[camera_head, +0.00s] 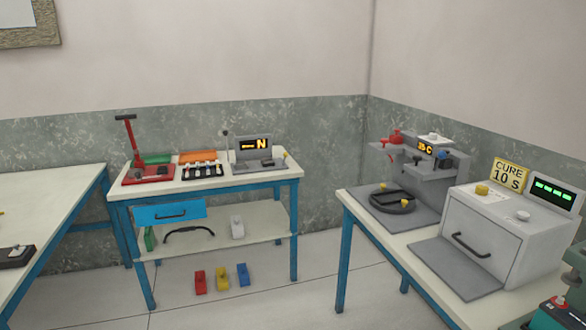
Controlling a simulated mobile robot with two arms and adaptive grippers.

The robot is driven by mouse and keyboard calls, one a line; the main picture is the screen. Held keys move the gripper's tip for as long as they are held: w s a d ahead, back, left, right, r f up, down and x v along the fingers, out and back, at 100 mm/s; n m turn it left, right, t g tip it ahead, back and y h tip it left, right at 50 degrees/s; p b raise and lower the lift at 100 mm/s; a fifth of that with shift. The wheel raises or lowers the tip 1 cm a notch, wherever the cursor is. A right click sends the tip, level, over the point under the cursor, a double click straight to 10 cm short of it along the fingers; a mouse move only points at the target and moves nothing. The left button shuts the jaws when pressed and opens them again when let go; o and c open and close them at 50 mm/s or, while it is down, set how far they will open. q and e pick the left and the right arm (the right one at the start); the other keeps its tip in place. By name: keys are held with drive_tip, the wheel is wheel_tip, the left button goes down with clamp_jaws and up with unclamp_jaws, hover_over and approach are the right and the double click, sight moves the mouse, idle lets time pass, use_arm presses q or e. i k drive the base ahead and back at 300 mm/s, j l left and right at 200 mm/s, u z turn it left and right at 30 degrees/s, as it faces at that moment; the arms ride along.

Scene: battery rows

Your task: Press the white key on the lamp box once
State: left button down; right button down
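A grey box (485,240), which looks like the lamp box, stands on the right-hand table beside a yellow sign reading CURE 10 S (509,174). It has a dark handle (471,245) on its front and a panel with a green lit display (553,192). A small white key (522,215) sits on its top near the front edge, and a yellow knob (482,189) sits farther back. Nothing touches the white key. The word lamp is not readable on the box. Neither of my grippers is in view.
A grey press-like station (431,169) stands left of the box, and a green device (575,297) is cut off at right. A blue-framed table (220,181) with tools stands at the back.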

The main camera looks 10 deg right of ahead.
sight(523, 215)
drive_tip(key=z, duration=1.65)
